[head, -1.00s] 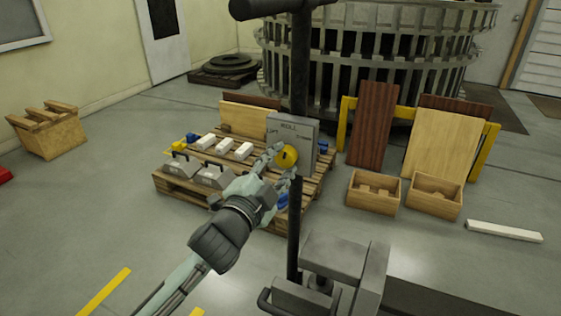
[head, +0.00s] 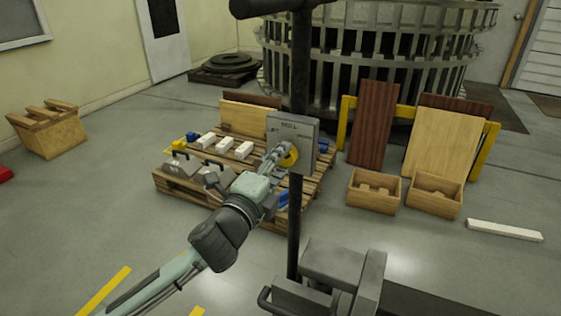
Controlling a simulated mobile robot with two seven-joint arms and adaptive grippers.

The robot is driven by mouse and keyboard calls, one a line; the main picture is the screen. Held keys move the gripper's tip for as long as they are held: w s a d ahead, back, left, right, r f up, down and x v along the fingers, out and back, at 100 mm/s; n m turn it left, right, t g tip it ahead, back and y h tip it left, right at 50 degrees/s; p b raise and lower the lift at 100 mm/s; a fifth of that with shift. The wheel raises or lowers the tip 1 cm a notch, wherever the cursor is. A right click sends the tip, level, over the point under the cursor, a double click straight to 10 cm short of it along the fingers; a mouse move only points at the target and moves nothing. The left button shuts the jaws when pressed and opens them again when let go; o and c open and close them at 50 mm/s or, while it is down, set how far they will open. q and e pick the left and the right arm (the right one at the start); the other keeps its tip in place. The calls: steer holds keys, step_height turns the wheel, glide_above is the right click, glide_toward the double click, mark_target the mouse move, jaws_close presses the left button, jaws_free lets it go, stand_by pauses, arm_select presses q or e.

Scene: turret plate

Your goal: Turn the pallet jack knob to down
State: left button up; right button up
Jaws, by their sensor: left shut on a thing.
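My left gripper (head: 281,157) reaches in from the lower left and is shut on the knob. The fingers cover the left part of the knob, so its pointer direction is hidden. My right gripper is not in view.
A wooden pallet (head: 180,190) with white blocks and grey weights stands behind my arm. The jack's grey body (head: 340,268) is at the lower right. Two wooden boxes (head: 373,190) stand right of the post.

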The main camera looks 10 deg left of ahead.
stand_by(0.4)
arm_select(q)
steer(key=o, duration=1.2)
steer(key=shift+c, duration=0.2)
steer(key=s+a, duration=0.2)
steer(key=s, duration=0.9)
steer(key=shift+s+a, duration=0.15)
steer(key=shift+s, duration=0.25)
steer(key=shift+f, duration=0.15)
